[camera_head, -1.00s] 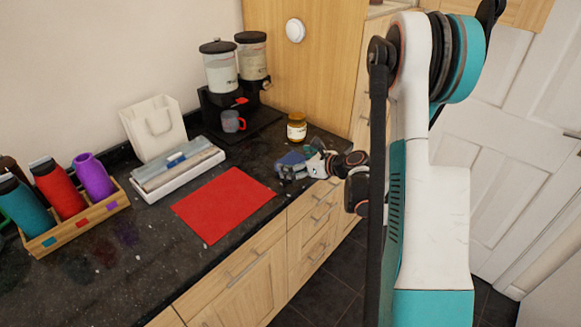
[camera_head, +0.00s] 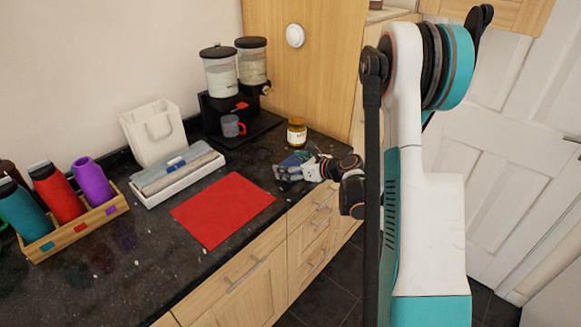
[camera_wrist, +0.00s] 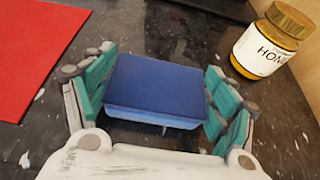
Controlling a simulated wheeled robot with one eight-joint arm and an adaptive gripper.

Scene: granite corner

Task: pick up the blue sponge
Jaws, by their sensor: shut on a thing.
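The blue sponge (camera_wrist: 155,88) is a flat block with a dark blue top and a lighter blue side. In the wrist view it lies between the two teal fingers of my gripper (camera_wrist: 158,100), which is shut on it. In the head view my gripper (camera_head: 290,170) is low over the counter, right of the red mat. The sponge (camera_head: 293,160) is partly hidden there by the fingers. I cannot tell whether it touches the counter.
A honey jar (camera_head: 297,131) stands close behind my gripper. A red mat (camera_head: 223,209) lies to the left. A white tray (camera_head: 178,177) with folded cloths, a dispenser with a mug (camera_head: 231,126), a white bag (camera_head: 153,130) and a bottle crate (camera_head: 75,230) stand farther left.

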